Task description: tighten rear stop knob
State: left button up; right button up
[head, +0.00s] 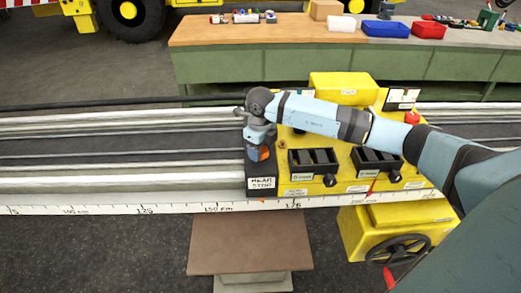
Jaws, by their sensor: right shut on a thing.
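The rear stop (262,184) is a dark block with a white label reading REAR STOP, at the left end of the yellow carriage on the rail. My right arm comes in from the right, and its gripper (261,152) points down onto the top of the rear stop. The right gripper is shut on the rear stop knob, which its own body and wrist mostly hide. A small orange patch shows at the fingers; I cannot tell what it belongs to. My left gripper is not in view.
The yellow carriage (331,185) carries black bins, black knobs and a red button (412,117). A scale (100,209) runs along the rail's front edge. A handwheel (398,250) stands below right. A brown-topped stand (249,243) is in front. A workbench (240,31) is behind.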

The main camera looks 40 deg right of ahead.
jog(key=m, duration=0.4)
jog(key=shift+m, duration=0.3)
jog(key=m, duration=0.4)
jog(key=shift+m, duration=0.3)
jog(key=m, duration=0.4)
jog(key=shift+r+m, duration=0.1)
jog(key=shift+m, duration=0.2)
jog(key=m+p, duration=0.1)
jog(key=m, duration=0.4)
jog(key=shift+p, duration=0.3)
jog(key=o, duration=0.9)
notch_tip(320, 180, up, 14)
jog(key=shift+f+b, duration=0.15)
jog(key=shift+b, duration=0.6)
